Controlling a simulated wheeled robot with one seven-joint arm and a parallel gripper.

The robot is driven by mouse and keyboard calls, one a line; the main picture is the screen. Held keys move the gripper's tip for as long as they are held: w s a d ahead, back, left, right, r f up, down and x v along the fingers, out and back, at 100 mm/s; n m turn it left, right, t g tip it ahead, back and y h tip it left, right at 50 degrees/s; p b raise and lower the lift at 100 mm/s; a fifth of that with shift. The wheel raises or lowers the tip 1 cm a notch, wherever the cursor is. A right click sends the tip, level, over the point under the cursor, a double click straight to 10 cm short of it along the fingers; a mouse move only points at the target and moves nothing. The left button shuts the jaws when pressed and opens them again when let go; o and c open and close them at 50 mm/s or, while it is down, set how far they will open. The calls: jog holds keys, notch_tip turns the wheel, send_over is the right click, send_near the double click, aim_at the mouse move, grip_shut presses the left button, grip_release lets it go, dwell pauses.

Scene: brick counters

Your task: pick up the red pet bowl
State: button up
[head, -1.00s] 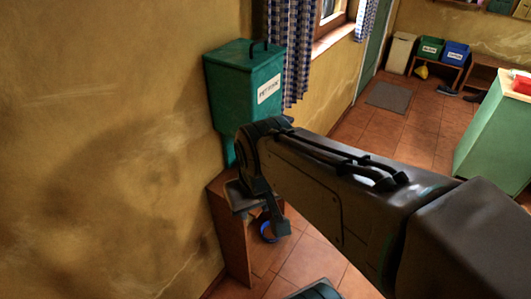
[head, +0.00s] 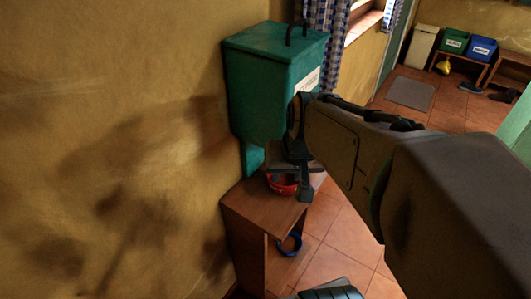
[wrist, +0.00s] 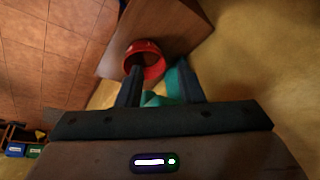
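The red pet bowl (head: 284,188) sits upright on the wooden stand below the teal dispenser, partly hidden by my gripper in the head view. In the wrist view the red bowl (wrist: 153,54) lies just beyond the fingertips. My gripper (wrist: 159,68) is open and empty, fingers apart. Its left finger overlaps the bowl's near rim in the picture; the right finger is to the right of the bowl. I cannot tell whether either touches it. In the head view my gripper (head: 293,178) appears over the bowl.
The wooden stand (head: 250,210) is against the yellow wall. The teal dispenser (head: 262,85) rises close behind the bowl. A blue bowl (head: 290,244) is low down by the stand. Tiled floor is open to the right. Green (head: 454,41) and blue (head: 482,48) bins are far off.

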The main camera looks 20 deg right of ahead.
jog(key=w+d+f+m+t+h+b, duration=0.1)
jog(key=w+d+f+m+t+b, duration=0.1)
jog(key=w+d+f+m+b, duration=0.55)
jog(key=n+b, duration=0.3)
jog(key=b, duration=0.2)
send_near(285, 178)
jog(key=d+f, duration=0.2)
jog(key=f, duration=0.1)
jog(key=d+f, duration=0.2)
jog(key=shift+w+d+f, duration=0.1)
jog(key=shift+w+f, duration=0.1)
grip_shut()
